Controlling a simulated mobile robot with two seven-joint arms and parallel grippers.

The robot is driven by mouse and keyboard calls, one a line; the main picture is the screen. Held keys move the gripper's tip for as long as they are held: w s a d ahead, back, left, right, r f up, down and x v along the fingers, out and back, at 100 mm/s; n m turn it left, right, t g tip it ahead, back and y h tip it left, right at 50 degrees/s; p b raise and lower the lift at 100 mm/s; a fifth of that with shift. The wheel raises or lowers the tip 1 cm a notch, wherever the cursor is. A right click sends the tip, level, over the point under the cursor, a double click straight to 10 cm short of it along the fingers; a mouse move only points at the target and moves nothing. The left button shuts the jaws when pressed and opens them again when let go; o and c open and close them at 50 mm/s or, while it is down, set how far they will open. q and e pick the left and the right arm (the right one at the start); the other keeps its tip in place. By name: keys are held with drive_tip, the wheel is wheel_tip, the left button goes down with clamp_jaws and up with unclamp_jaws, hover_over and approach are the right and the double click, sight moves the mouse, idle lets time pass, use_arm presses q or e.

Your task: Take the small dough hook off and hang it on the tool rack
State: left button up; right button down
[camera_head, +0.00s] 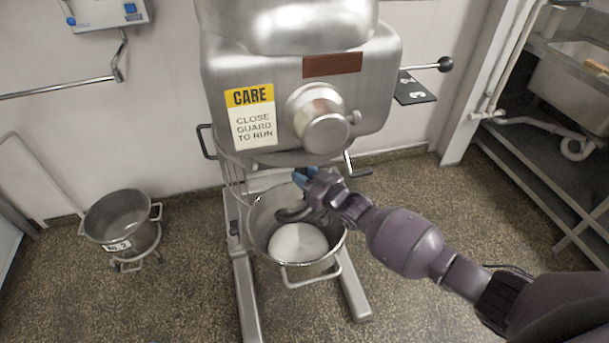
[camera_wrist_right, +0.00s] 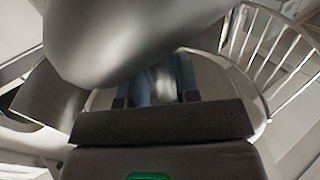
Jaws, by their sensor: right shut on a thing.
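The small dough hook (camera_head: 293,214) is a grey curved metal piece under the mixer head (camera_head: 290,90), with its lower end inside the mixer bowl (camera_head: 312,272). My right gripper (camera_head: 303,177), with blue fingers, is shut on the hook's upper part, just below the mixer head. In the right wrist view, a grey metal shaft (camera_wrist_right: 162,84) stands between the two fingers. I cannot tell whether the hook is still joined to the mixer. No tool rack is clearly identifiable. My left gripper is out of view.
White dough (camera_head: 298,242) lies in the bowl. A wire guard (camera_wrist_right: 268,48) curves close beside the gripper. A second bowl (camera_head: 122,222) stands on the floor at left. A metal rail (camera_head: 60,89) is on the left wall. A sink unit (camera_head: 570,85) stands at right.

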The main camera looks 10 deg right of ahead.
drive_tip(key=shift+s+a+f, duration=0.1)
drive_tip(key=shift+s+f, duration=0.05)
idle(0.8)
drive_tip(key=shift+r+p, duration=0.3)
drive_tip(key=shift+p, duration=0.05)
idle(0.4)
drive_tip(key=shift+w+r, duration=0.2)
drive_tip(key=shift+r, duration=0.05)
idle(0.5)
drive_tip(key=shift+r, duration=0.15)
idle(0.3)
drive_tip(key=shift+f+b, duration=0.6)
drive_tip(key=shift+f, duration=0.45)
drive_tip(key=shift+f+b, duration=0.9)
drive_tip(key=shift+f, duration=0.4)
drive_tip(key=shift+f+b, duration=0.45)
drive_tip(key=shift+f, duration=0.25)
